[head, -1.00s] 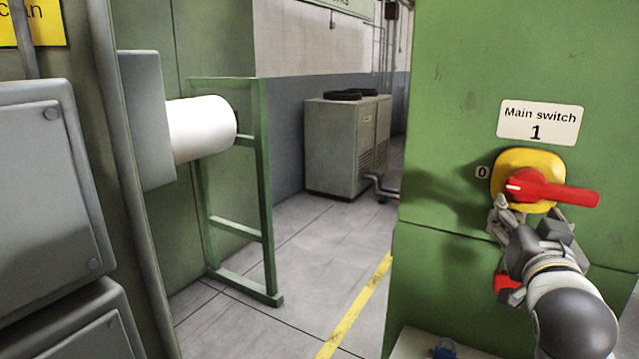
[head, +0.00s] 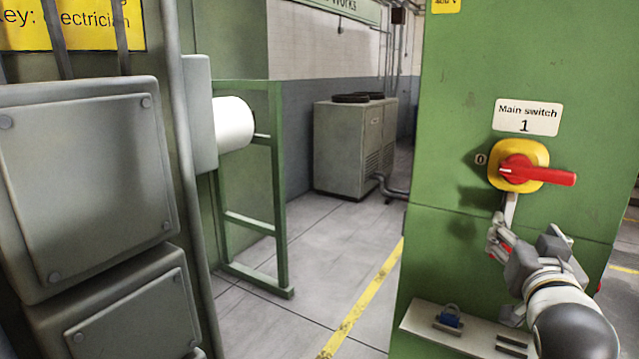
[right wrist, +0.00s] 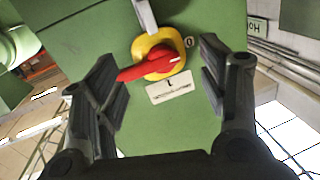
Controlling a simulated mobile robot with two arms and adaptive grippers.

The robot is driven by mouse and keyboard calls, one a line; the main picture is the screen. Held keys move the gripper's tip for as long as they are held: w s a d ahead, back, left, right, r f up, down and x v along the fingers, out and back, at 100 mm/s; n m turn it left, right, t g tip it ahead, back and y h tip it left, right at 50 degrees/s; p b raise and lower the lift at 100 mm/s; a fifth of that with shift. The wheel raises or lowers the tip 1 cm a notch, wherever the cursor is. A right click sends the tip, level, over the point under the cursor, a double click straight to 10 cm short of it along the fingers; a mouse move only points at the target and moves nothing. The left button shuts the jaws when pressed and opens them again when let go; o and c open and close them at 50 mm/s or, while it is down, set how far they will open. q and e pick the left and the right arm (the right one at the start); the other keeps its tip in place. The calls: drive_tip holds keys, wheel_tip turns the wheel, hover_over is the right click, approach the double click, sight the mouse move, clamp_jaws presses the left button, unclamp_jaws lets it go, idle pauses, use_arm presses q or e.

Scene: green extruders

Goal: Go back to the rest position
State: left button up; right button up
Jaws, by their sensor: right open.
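My right gripper (head: 507,228) is open in front of the green cabinet (head: 450,150), just below the main switch. The switch has a yellow base (head: 532,158) and a red handle (head: 545,175) that points right, under a "Main switch 1" label (head: 526,117). In the right wrist view the red handle (right wrist: 150,68) and yellow base (right wrist: 160,42) show beyond the spread fingers (right wrist: 165,85), with nothing held between them. My left gripper is not in view.
Grey boxes (head: 85,185) stand close on the left, beside a green frame (head: 280,200) and a white roll (head: 232,124). Between them is open floor (head: 330,260) with a yellow line (head: 365,295).

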drive_tip(key=s+a+f+n+g+y, duration=0.2)
drive_tip(key=s+a+f+g, duration=0.1)
drive_tip(key=f, duration=1)
drive_tip(key=s+a+f+n+g+y, duration=0.2)
drive_tip(key=s+f+g, duration=0.1)
drive_tip(key=f, duration=0.9)
drive_tip(key=s+a+f+n+g+y, duration=0.1)
drive_tip(key=s+a+f+n+g, duration=0.2)
drive_tip(key=s+f, duration=0.7)
drive_tip(key=s+a+f+g+y, duration=0.1)
drive_tip(key=s+a+f+g, duration=0.3)
drive_tip(key=s+f, duration=0.55)
drive_tip(key=s+f+g+b, duration=0.1)
drive_tip(key=s+f+b, duration=0.1)
drive_tip(key=f, duration=1.2)
drive_tip(key=s+f+g+b, duration=0.1)
drive_tip(key=s+f+b, duration=0.1)
drive_tip(key=f, duration=1.1)
use_arm(q)
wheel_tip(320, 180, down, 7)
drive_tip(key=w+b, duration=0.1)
drive_tip(key=b, duration=0.2)
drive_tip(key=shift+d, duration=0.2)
use_arm(e)
drive_tip(key=s+d+f, duration=0.3)
drive_tip(key=s+f, duration=1.3)
drive_tip(key=f, duration=0.4)
drive_tip(key=shift+s+f+n+g, duration=0.25)
drive_tip(key=shift+s+n+g, duration=0.05)
drive_tip(key=shift+s+g, duration=0.1)
